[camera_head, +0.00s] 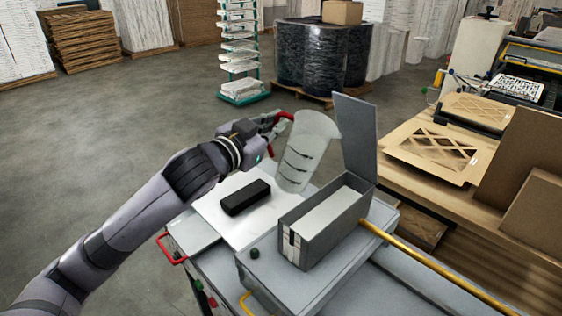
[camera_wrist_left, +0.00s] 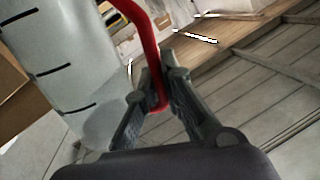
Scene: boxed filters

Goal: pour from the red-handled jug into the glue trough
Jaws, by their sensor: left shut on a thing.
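The red-handled jug (camera_head: 308,150) is translucent with dark level marks. In the head view it is held in the air, slightly tilted with its top leaning right, left of the glue trough and its raised lid. My left gripper (camera_head: 272,128) is shut on the jug's red handle, which also shows between the fingers in the left wrist view (camera_wrist_left: 158,90). The glue trough (camera_head: 320,225) is a long grey box with a pale inside, on the machine's right part. Its grey lid (camera_head: 354,140) stands open at the back. I cannot make out any liquid in the jug. My right gripper is not in view.
A black block (camera_head: 246,197) lies on the white surface (camera_head: 215,208) below the jug. A yellow bar (camera_head: 440,270) runs right of the trough. A wooden table (camera_head: 480,205) with cut cardboard sheets stands at the right. Open floor lies to the left.

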